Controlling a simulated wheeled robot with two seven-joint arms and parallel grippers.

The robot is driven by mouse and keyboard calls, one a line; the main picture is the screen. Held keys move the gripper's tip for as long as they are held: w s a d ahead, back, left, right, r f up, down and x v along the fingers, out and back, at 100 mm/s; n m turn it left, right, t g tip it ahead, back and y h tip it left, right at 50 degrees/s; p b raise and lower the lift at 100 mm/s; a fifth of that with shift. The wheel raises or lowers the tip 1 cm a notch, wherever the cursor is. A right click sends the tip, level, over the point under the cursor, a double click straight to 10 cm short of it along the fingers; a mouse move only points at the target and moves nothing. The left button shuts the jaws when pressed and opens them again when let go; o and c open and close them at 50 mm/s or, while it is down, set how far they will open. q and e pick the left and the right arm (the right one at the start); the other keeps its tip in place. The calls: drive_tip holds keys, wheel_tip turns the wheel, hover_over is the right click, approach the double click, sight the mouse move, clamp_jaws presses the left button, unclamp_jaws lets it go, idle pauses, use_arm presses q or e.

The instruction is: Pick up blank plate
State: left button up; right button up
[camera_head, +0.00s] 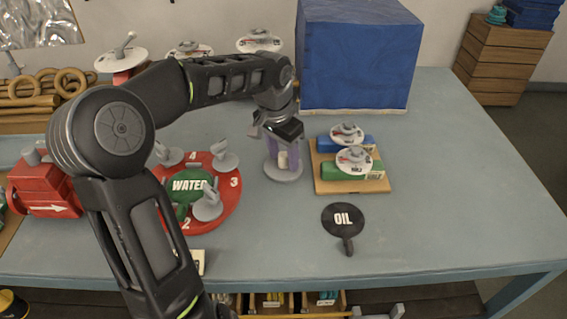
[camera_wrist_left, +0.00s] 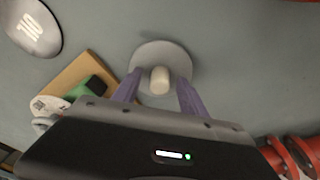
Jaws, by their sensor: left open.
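The blank plate (camera_head: 283,173) is a plain grey disc with a pale upright knob, lying flat on the blue-grey table. It also shows in the left wrist view (camera_wrist_left: 179,54), its pale knob (camera_wrist_left: 159,80) pointing toward the camera. My left gripper (camera_head: 283,154) is over the plate from above, its purple fingers (camera_wrist_left: 157,92) apart. The fingers are on either side of the knob, with gaps visible in the wrist view. Part of the plate is hidden by the gripper in the head view. My right gripper is not in view.
A dark OIL plate (camera_head: 343,220) lies front right. A wooden board (camera_head: 325,183) with green and blue valve blocks stands right. The red WATER disc (camera_head: 230,205) with knobs is left. A large blue box (camera_head: 358,60) stands behind. The table's right side is clear.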

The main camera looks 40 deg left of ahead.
use_arm(q)
drive_tip(key=shift+f, duration=0.1)
drive_tip(key=shift+c, duration=0.4)
clamp_jaws()
idle(0.5)
idle(0.9)
